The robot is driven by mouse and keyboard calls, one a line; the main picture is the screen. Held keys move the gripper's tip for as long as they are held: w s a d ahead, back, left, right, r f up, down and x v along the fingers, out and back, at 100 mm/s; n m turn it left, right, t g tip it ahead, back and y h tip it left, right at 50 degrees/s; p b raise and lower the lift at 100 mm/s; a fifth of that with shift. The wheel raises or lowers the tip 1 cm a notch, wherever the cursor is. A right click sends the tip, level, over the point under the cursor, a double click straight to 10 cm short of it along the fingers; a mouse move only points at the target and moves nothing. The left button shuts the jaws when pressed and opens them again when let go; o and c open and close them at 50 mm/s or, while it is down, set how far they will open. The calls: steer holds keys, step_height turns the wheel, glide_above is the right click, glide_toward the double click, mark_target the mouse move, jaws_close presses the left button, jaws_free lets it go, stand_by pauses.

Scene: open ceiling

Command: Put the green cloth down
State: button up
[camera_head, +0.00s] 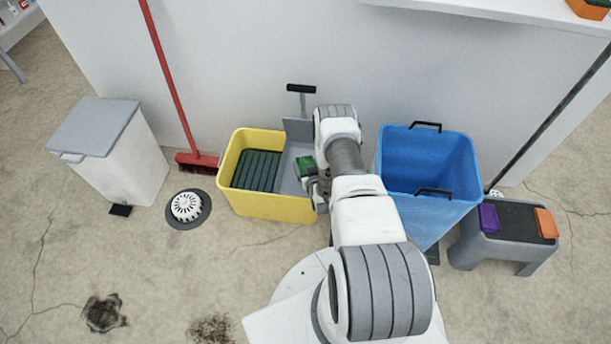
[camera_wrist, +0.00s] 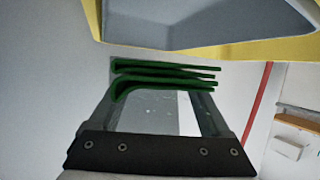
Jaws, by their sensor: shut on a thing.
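The green cloth (camera_head: 306,164) is small and folded, and shows just above the right part of the yellow bucket (camera_head: 270,208). In the wrist view the cloth (camera_wrist: 165,76) appears as stacked green folds across the fingertips. My gripper (camera_head: 313,182) is shut on it; the fingers also show in the wrist view (camera_wrist: 160,92). My arm hides part of the bucket's right side. I cannot tell whether the cloth touches the bucket or its grey wringer (camera_head: 292,180).
A blue bin (camera_head: 428,160) stands right of my arm. A grey stool (camera_head: 510,250) holds purple (camera_head: 489,218) and orange (camera_head: 546,223) cloths. A white bin (camera_head: 108,150), red broom (camera_head: 197,163) and round floor drain (camera_head: 187,207) are at left. A white shelf (camera_head: 490,12) overhangs at upper right.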

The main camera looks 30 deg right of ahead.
steer(key=shift+f+b, duration=1)
steer(key=shift+f, duration=1.5)
steer(key=shift+f, duration=0.1)
steer(key=shift+f, duration=0.5)
steer(key=o, duration=1.2)
steer(key=shift+c, duration=0.2)
